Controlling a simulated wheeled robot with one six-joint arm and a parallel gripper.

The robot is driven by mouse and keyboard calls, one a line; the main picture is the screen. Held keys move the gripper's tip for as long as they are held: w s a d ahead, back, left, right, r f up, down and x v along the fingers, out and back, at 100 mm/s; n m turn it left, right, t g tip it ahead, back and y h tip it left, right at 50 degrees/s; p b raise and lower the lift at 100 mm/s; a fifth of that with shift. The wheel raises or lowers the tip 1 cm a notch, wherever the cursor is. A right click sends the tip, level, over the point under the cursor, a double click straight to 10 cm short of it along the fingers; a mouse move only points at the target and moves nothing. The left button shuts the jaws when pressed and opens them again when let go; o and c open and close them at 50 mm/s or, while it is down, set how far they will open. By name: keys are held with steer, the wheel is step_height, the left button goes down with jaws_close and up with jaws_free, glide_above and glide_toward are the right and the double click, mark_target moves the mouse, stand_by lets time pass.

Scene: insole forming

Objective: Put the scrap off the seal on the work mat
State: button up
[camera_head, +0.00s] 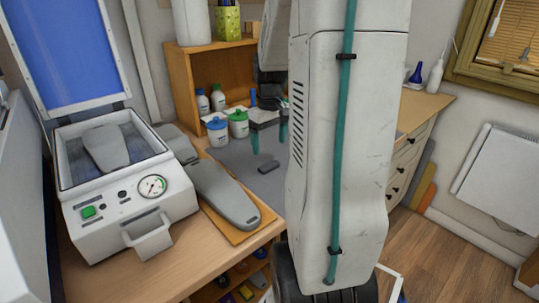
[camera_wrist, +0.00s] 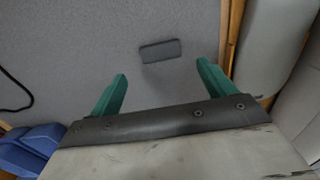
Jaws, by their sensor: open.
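The scrap, a small dark grey flat piece (camera_head: 268,167), lies on the grey work mat (camera_head: 232,158). In the wrist view the scrap (camera_wrist: 160,50) lies flat on the bare mat (camera_wrist: 60,50). My gripper (camera_head: 269,145) has green fingers and is open and empty above the mat. In the wrist view its fingertips (camera_wrist: 163,70) stand apart, one to each side of the scrap's line and short of it, not touching it. The press (camera_head: 130,215) at left has its blue lid (camera_head: 65,50) raised. A grey form (camera_head: 105,147) lies inside, and no scrap shows on its rim.
A grey sole-shaped piece (camera_head: 225,195) lies on a board left of the mat. My arm hides much of the bench's right part. Mat around the scrap is clear.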

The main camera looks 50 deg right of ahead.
steer(key=s+a+r+n, duration=0.1)
steer(key=a+r, duration=0.8)
steer(key=a, duration=0.6)
steer(key=s+a+n+t, duration=0.1)
steer(key=s+a, duration=1)
steer(key=a, duration=0.4)
steer(key=shift+s+a+n, duration=0.15)
steer(key=shift+s+n, duration=0.15)
